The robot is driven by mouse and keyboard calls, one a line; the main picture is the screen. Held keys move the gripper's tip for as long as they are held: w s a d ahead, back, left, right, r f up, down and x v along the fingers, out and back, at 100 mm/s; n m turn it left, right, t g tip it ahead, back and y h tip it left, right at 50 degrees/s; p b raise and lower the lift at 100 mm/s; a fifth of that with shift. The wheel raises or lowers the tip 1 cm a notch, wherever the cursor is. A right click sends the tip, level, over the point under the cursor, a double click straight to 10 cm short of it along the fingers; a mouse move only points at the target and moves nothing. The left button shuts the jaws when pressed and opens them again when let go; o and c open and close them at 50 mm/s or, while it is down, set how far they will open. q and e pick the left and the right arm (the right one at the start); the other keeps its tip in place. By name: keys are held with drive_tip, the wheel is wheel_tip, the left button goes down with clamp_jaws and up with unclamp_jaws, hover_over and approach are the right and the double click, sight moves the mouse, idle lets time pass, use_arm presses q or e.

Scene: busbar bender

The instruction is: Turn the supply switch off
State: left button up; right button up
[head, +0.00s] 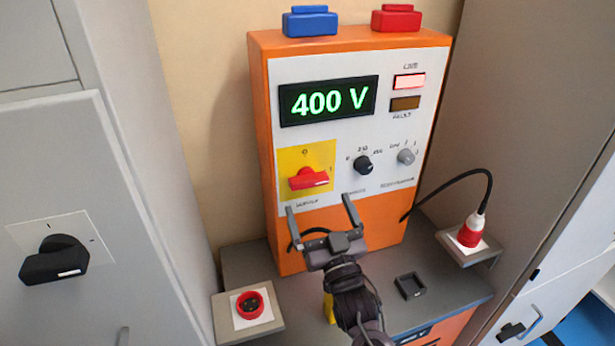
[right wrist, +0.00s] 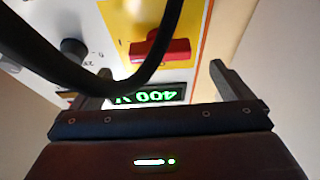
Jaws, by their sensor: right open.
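The supply switch is a red rotary handle (head: 308,178) on a yellow plate (head: 290,158), on the white front of an orange supply box. The handle lies roughly level, and a "0" mark shows above it. My right gripper (head: 321,204) is open and empty, its fingers just below and to the right of the handle, not around it. In the right wrist view the red handle (right wrist: 160,52) shows upside down beyond and between the fingers of the open gripper (right wrist: 160,72). A dark cable crosses that view in front. My left gripper is out of view.
The green display (head: 328,101) reads 400 V and the upper lamp (head: 409,81) glows red. A black knob (head: 362,166) and a grey knob (head: 405,156) sit right of the switch. A grey cabinet has a black switch (head: 54,260).

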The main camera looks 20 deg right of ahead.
sight(311, 185)
drive_tip(key=p+x, duration=0.1)
drive_tip(key=x, duration=0.1)
drive_tip(key=p+x, duration=0.1)
drive_tip(key=x, duration=0.2)
drive_tip(key=shift+r, duration=0.3)
drive_tip(key=shift+w, duration=0.55)
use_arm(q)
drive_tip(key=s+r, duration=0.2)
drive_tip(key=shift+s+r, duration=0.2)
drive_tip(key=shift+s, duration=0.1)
use_arm(e)
drive_tip(key=c, duration=1)
